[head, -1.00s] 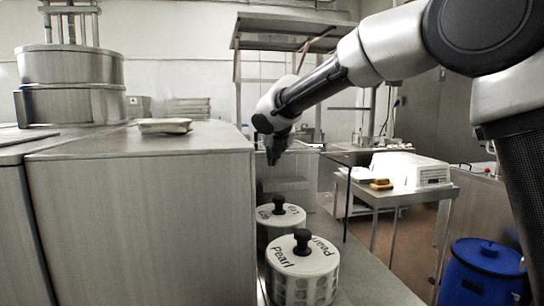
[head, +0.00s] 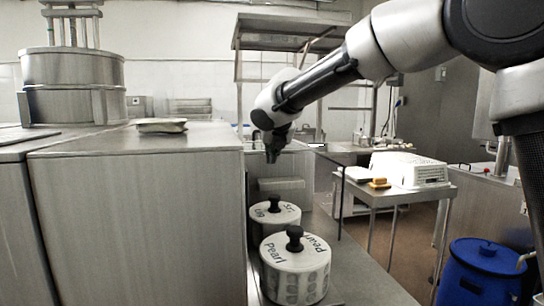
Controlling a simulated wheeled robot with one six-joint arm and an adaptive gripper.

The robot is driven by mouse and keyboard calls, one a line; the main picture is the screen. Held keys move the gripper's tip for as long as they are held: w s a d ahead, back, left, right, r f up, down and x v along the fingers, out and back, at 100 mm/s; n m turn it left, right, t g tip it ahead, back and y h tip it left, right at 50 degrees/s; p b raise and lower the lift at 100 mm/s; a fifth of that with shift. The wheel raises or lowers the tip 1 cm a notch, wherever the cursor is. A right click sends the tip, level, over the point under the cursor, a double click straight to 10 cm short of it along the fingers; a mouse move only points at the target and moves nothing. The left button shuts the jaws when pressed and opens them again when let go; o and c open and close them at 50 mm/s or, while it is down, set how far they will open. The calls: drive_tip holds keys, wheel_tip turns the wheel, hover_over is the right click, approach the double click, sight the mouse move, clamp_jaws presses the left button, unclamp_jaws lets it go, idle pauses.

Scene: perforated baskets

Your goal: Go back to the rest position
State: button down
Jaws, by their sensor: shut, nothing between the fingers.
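My gripper (head: 271,156) hangs at the end of my arm in the head view, fingers pointing down. It is small and dark here, shut and empty. It is in the air above and behind two white perforated baskets with black knobs, apart from both. The nearer basket (head: 296,274) is labelled "Pearl". The farther basket (head: 272,228) stands just behind it, its label only partly readable.
A large steel cabinet (head: 135,220) fills the left, with a small packet (head: 161,126) on top. A table (head: 392,191) with a white crate (head: 418,170) stands at right. A blue barrel (head: 480,273) is at lower right. The air around the gripper looks clear.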

drive_tip(key=s+d+r+m, duration=0.2)
drive_tip(key=s+r+m, duration=0.2)
drive_tip(key=s+r, duration=0.15)
drive_tip(key=s+d+f+m+g+h, duration=0.2)
drive_tip(key=s+d+f+m+g, duration=0.2)
drive_tip(key=s+d+f+m, duration=1.05)
drive_tip(key=s+d+m, duration=0.7)
drive_tip(key=d+m, duration=0.2)
drive_tip(key=s+d+f+m, duration=0.2)
drive_tip(key=s+d+m, duration=0.8)
drive_tip(key=d, duration=0.6)
drive_tip(key=shift+m, duration=0.85)
drive_tip(key=shift+d, duration=0.1)
